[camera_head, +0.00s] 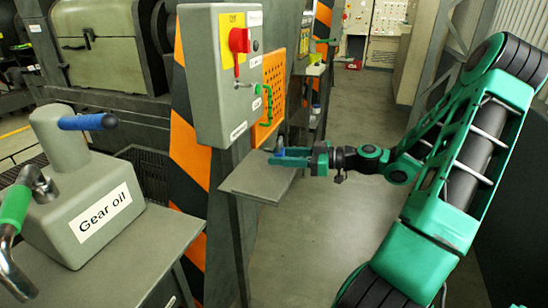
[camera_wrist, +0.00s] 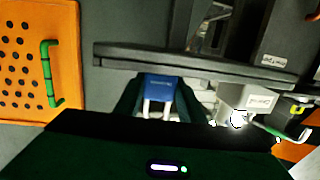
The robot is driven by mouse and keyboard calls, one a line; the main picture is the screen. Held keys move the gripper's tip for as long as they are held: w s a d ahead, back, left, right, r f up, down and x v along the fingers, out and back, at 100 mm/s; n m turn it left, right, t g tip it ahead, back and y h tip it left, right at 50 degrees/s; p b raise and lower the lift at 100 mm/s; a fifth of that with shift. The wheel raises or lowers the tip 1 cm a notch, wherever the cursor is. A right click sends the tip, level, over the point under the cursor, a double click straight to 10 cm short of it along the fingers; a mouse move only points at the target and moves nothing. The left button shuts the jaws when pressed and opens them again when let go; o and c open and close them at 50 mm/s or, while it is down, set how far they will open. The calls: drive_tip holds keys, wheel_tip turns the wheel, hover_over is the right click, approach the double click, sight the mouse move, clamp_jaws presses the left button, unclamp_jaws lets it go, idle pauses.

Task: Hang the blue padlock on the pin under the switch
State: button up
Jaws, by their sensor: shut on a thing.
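The grey control box (camera_head: 222,90) carries a red switch (camera_head: 240,40) on a yellow plate. A small red part hangs just below the switch; I cannot make out the pin itself. My gripper (camera_head: 284,157) points left, over or near a small grey shelf below the box, lower and to the right of the switch. It is shut on the blue padlock (camera_head: 280,145). In the wrist view the padlock (camera_wrist: 158,87) sits between the two dark fingers, its pale shackle towards the bottom of the picture. The padlock and the switch are well apart.
The grey shelf (camera_head: 258,182) juts out below the box. An orange perforated panel (camera_head: 273,88) with a green handle stands behind the box; it also shows in the wrist view (camera_wrist: 28,75). A gear oil can (camera_head: 85,190) stands at left. The aisle floor is clear.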

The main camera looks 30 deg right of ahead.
drive_tip(key=shift+s+d+r, duration=0.2)
drive_tip(key=shift+s+r, duration=0.05)
drive_tip(key=shift+r, duration=0.3)
drive_tip(key=shift+s+d+r, duration=0.2)
drive_tip(key=shift+s+r, duration=0.1)
drive_tip(key=shift+r, duration=0.25)
drive_tip(key=shift+s+d+r, duration=0.2)
drive_tip(key=shift+s+r, duration=0.05)
drive_tip(key=shift+r, duration=0.3)
drive_tip(key=shift+d+r, duration=0.1)
